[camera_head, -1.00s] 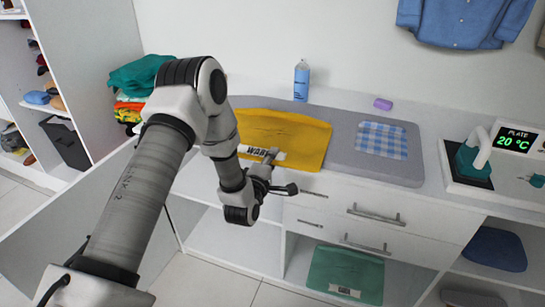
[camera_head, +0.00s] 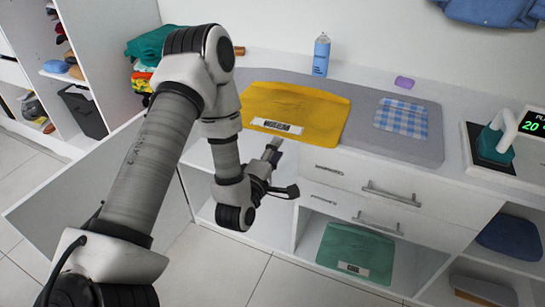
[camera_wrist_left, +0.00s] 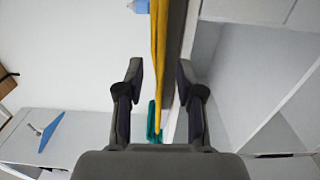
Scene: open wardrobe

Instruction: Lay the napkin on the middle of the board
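A blue-and-white checked cloth, which looks like the napkin (camera_head: 402,118), lies flat on the right part of the grey board (camera_head: 366,134). A yellow cloth piece (camera_head: 297,110) with a white label lies over the board's left part. My left gripper (camera_head: 281,171) is just in front of and below the yellow piece's front edge, well left of the napkin. In the left wrist view my left gripper (camera_wrist_left: 160,85) is open, with the yellow piece (camera_wrist_left: 158,45) seen edge-on beyond and between its fingers. Contact cannot be told. My right gripper is not in view.
A spray bottle (camera_head: 321,55) and a purple soap-like block (camera_head: 404,82) stand behind the board. An iron (camera_head: 496,138) sits on a base at the right. Drawers and shelves with a teal piece (camera_head: 356,252) lie below the counter. A wardrobe door is open at left.

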